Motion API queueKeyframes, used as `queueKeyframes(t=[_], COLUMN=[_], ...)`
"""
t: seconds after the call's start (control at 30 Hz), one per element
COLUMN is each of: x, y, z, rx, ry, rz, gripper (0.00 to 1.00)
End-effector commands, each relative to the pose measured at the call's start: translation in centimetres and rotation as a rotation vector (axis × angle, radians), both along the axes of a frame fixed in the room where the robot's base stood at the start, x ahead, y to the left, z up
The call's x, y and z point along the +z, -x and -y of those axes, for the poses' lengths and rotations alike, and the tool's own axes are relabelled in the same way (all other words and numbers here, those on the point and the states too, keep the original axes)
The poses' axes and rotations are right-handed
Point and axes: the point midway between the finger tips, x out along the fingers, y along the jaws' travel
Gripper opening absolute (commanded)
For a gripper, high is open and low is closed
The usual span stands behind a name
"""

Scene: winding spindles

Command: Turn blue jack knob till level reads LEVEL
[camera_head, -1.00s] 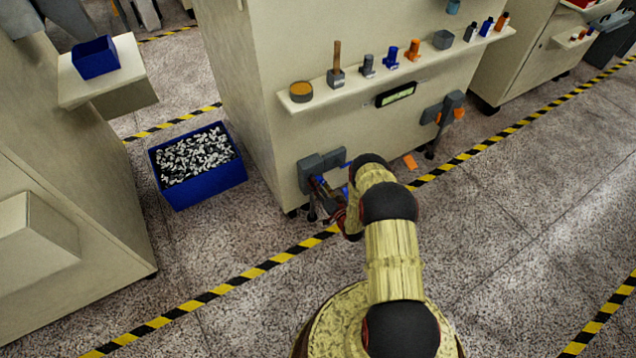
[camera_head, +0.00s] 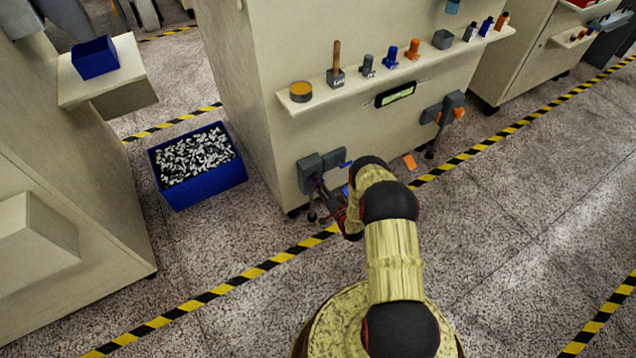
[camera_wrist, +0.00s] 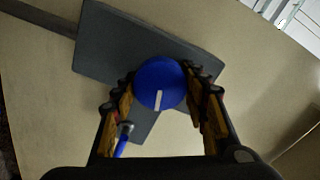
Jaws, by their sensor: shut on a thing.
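The blue jack knob (camera_wrist: 160,84) shows in the wrist view as a round cap with a white line, in front of a grey jack bracket (camera_wrist: 115,45). My gripper (camera_wrist: 162,92) has a finger on each side of the knob and is shut on it. In the head view my gripper (camera_head: 328,198) is at the left grey jack (camera_head: 312,168), low on the machine, and the knob is largely hidden there. The level (camera_head: 396,95) is a dark-framed greenish window on the machine front; its reading is too small to tell.
A second jack with an orange knob (camera_head: 458,113) is at the right of the machine. A shelf (camera_head: 335,93) above carries several small parts. A blue bin (camera_head: 207,188) of black and white pieces stands on the floor at left. An orange tag (camera_head: 409,161) is near my arm.

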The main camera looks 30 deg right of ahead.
Motion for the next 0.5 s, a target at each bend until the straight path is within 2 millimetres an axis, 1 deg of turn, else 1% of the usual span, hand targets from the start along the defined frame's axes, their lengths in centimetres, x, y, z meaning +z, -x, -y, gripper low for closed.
queueKeyframes(t=[0.2,0.23,0.5], x=[0.0,0.0,0.01], y=[-0.02,-0.02,-0.01], z=[0.07,0.07,0.05], rx=[-0.001,-0.001,-0.001], ry=[0.001,0.001,0.002], rz=[0.0,0.0,0.001], gripper=[0.19,0.46,0.61])
